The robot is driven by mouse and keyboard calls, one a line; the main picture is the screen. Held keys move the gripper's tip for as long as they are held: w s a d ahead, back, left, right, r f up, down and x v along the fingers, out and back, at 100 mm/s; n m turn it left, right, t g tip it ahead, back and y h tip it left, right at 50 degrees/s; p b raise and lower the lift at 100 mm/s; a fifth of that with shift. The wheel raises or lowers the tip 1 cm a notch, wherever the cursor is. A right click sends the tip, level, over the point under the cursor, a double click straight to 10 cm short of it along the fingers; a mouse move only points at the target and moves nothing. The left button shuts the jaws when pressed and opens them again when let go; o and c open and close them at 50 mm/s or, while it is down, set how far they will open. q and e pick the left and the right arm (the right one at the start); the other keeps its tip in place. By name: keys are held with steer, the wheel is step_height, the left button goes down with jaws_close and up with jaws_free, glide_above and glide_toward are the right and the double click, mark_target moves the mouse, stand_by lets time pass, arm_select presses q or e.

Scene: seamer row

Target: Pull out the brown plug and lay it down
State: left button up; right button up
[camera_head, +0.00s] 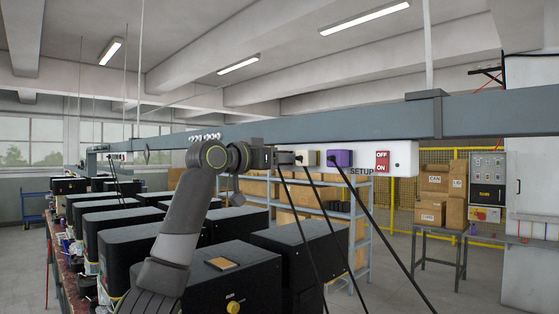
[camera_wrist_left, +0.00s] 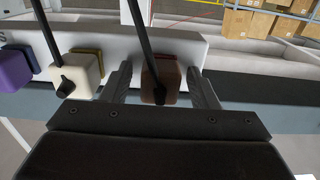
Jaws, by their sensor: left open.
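The brown plug (camera_wrist_left: 160,76) sits in the white socket strip (camera_wrist_left: 185,47) in the left wrist view, with a black cable on it. My left gripper (camera_wrist_left: 160,70) is open, one finger on each side of the brown plug, with narrow gaps visible beside it. In the head view my left gripper (camera_head: 287,158) is at the strip's left part and hides most or all of the brown plug. The strip also shows in the head view (camera_head: 400,153). My right gripper is not in view.
A cream plug (camera_head: 306,158) and a purple plug (camera_head: 340,158) sit beside it, each with a hanging black cable. A red OFF/ON switch (camera_head: 382,161) is at the strip's right. Black machine boxes (camera_head: 235,280) stand below.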

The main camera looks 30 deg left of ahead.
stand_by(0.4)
arm_select(q)
jaws_close()
steer(key=shift+s+a+f+b, duration=0.1)
steer(key=shift+s+f+b, duration=0.15)
steer(key=shift+b, duration=0.2)
steer(key=b+v, duration=0.1)
steer(key=v, duration=0.1)
steer(key=shift+s+a+r, duration=0.2)
steer(key=shift+s, duration=0.15)
steer(key=shift+b+v, duration=0.8)
steer(key=shift+v, duration=0.45)
steer(key=shift+s, duration=0.1)
